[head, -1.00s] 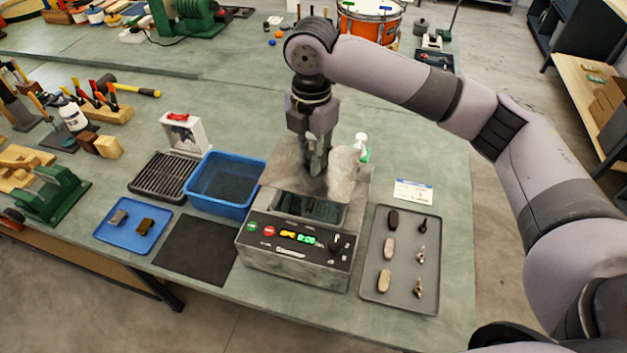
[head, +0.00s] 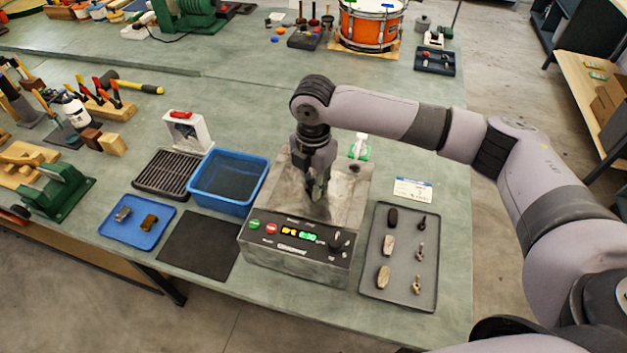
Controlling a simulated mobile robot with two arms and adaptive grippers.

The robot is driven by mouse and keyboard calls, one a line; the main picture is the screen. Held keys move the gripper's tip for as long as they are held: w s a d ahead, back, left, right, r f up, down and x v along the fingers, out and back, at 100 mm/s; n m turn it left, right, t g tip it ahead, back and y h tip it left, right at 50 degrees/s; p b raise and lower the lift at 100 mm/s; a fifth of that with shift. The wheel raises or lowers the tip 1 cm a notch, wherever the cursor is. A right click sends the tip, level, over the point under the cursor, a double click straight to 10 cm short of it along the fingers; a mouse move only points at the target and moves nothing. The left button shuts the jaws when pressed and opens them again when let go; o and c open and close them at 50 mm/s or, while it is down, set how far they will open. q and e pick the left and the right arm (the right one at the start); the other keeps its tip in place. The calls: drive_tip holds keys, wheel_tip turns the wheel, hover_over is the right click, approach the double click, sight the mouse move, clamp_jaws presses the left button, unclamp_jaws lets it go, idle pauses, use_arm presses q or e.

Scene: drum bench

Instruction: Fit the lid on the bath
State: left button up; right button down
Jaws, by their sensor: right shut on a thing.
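The bath (head: 290,268) is a grey metal box with a lit control panel, standing at the front of the bench. The grey metal lid (head: 345,205) lies over its top, and the opening no longer shows. The lid looks about level; I cannot tell whether its rim is fully seated all round. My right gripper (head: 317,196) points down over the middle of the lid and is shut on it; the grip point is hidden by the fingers. My left gripper is not in view.
A blue basket (head: 262,182) stands close left of the bath, with a black mat (head: 197,248) in front of it. A grey tray (head: 402,288) with several small parts lies to the right. A green-and-white bottle (head: 360,150) stands behind the bath.

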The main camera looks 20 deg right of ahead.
sight(313, 182)
drive_tip(key=shift+f, duration=0.15)
drive_tip(key=c, duration=1.4)
unclamp_jaws()
drive_tip(key=shift+r, duration=0.5)
wheel_tip(313, 182, up, 12)
drive_tip(key=b, duration=0.2)
drive_tip(key=shift+f+b, duration=0.25)
drive_tip(key=shift+b, duration=0.1)
